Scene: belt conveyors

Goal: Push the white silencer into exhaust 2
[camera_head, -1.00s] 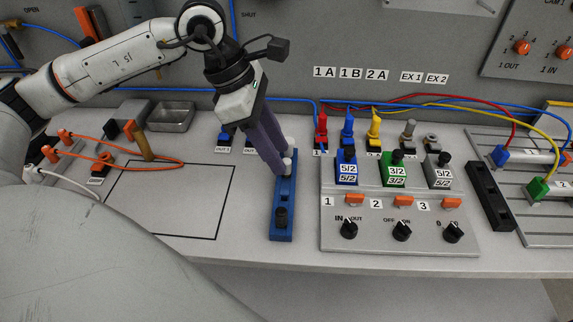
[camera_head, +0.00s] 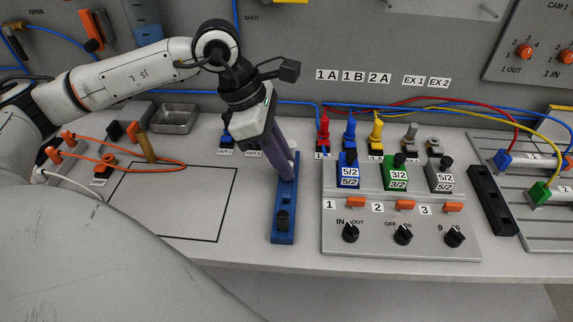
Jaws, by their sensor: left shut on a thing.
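My left gripper (camera_head: 284,176) points down at the far end of the blue holder (camera_head: 284,238). Its purple fingers are closed on the white silencer, which they mostly hide; a pale sliver (camera_head: 294,160) shows at their right edge. A black silencer (camera_head: 282,219) stands at the holder's near end. The exhaust 2 port (camera_head: 434,145) is a short grey fitting with a ring-like top, below the EX 2 label (camera_head: 439,82) and to the right of my gripper. A grey silencer (camera_head: 411,133) stands in exhaust 1 beside it. My right gripper is not in view.
Red (camera_head: 323,128), blue (camera_head: 349,130) and yellow (camera_head: 376,129) plugs with tubes stand left of the exhausts. Blue (camera_head: 348,172), green (camera_head: 396,175) and grey (camera_head: 439,178) valve blocks with black knobs stand in front. The outlined square (camera_head: 190,207) is empty.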

